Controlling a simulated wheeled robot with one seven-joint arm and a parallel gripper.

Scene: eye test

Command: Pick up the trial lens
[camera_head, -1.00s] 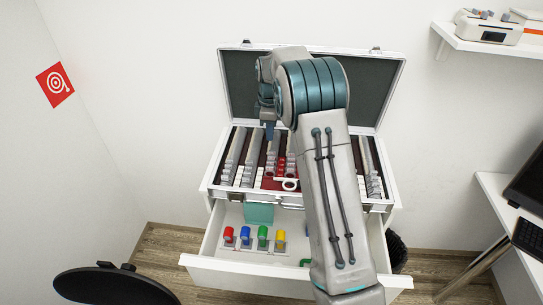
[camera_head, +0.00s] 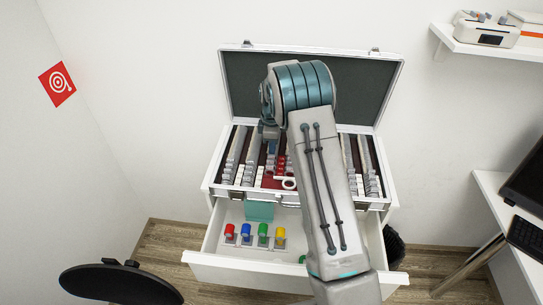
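An open trial lens case (camera_head: 214,188) stands on a white cabinet, its grey-lined lid raised. Rows of grey, white and red lens holders fill it. A white ring-shaped piece, which looks like a trial lens (camera_head: 289,183), lies near the front middle of the case on a dark red part. My gripper (camera_head: 271,146) hangs over the case, above and behind this ring, left of my arm. Its fingers are small and partly hidden, so I cannot tell if they are open. My arm covers the right-middle part of the case.
Below the case, an open white drawer (camera_head: 240,272) holds red, blue, green and yellow pieces in a row, and a teal box (camera_head: 259,211). A black round stool (camera_head: 120,285) is at lower left. A white desk (camera_head: 500,190) and wall shelf (camera_head: 470,47) are on the right.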

